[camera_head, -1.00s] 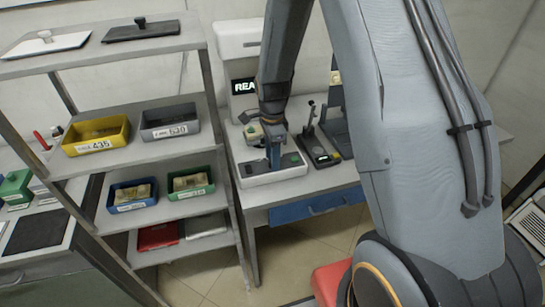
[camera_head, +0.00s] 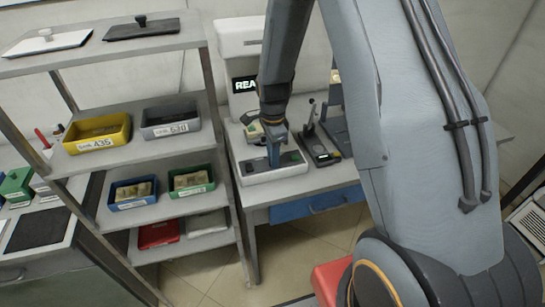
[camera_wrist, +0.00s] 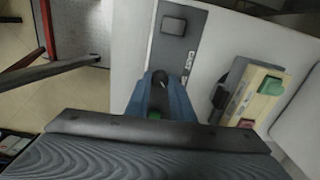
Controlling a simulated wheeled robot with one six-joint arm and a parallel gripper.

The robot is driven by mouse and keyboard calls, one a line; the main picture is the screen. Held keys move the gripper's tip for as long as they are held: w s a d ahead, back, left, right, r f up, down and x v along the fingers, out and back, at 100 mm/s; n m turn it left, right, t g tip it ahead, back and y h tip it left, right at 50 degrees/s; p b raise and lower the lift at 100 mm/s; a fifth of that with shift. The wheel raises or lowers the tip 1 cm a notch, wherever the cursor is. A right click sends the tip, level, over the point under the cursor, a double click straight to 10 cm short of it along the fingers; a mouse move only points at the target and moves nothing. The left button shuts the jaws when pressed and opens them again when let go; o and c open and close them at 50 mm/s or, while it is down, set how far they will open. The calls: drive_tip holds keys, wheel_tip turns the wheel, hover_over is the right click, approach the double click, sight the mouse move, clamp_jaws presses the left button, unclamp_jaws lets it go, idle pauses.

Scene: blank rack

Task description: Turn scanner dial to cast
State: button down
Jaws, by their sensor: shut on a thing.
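The scanner's control panel (camera_head: 258,178), a pale box with a dark top, sits at the front left of the table. My gripper (camera_head: 274,163) points down onto this panel. In the wrist view my blue gripper fingers (camera_wrist: 160,95) are shut on the dial (camera_wrist: 159,77), a small dark knob mostly hidden between them. A green spot shows low between the fingers. The dial's pointing direction cannot be told.
The scanner's screen (camera_head: 245,85) shows "REA", the rest hidden by my arm. A beige device with a green button (camera_wrist: 255,95) lies beside the panel. A black stand (camera_head: 318,145) is to the right. A shelf rack with labelled bins (camera_head: 97,144) stands close on the left.

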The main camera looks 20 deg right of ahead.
drive_tip(key=n, duration=0.4)
drive_tip(key=shift+n+b, duration=0.3)
drive_tip(key=shift+b, duration=0.05)
drive_tip(key=n, duration=0.9)
drive_tip(key=shift+b, duration=0.4)
drive_tip(key=shift+n, duration=1.9)
drive_tip(key=c, duration=1.5)
unclamp_jaws()
drive_tip(key=shift+c, duration=0.2)
